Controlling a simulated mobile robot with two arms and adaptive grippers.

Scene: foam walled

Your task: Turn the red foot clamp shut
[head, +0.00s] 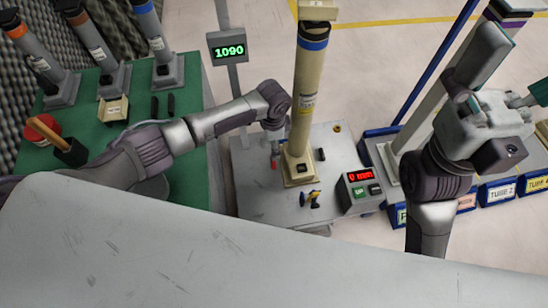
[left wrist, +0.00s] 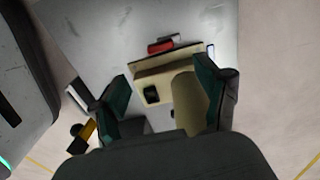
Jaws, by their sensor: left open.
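The red foot clamp (head: 274,160) is a small red piece on the grey plate at the left of the beige tube's foot. It also shows in the left wrist view as a red bar (left wrist: 161,46) beside the beige base. The beige tube (head: 308,90) with a blue band stands upright on that base (head: 299,179). My left gripper (head: 274,132) is above the red clamp, left of the tube. In the left wrist view its fingers (left wrist: 168,88) are open, and the tube (left wrist: 187,98) shows between them, nearer the right finger. My right gripper (head: 527,70) is raised at the right, fingers apart and empty.
A box with a red "0 mm" readout (head: 360,190) stands at the plate's right. Grey tubes (head: 97,48) stand on the green table (head: 190,97) at left. Labelled blue bins (head: 497,192) are at right.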

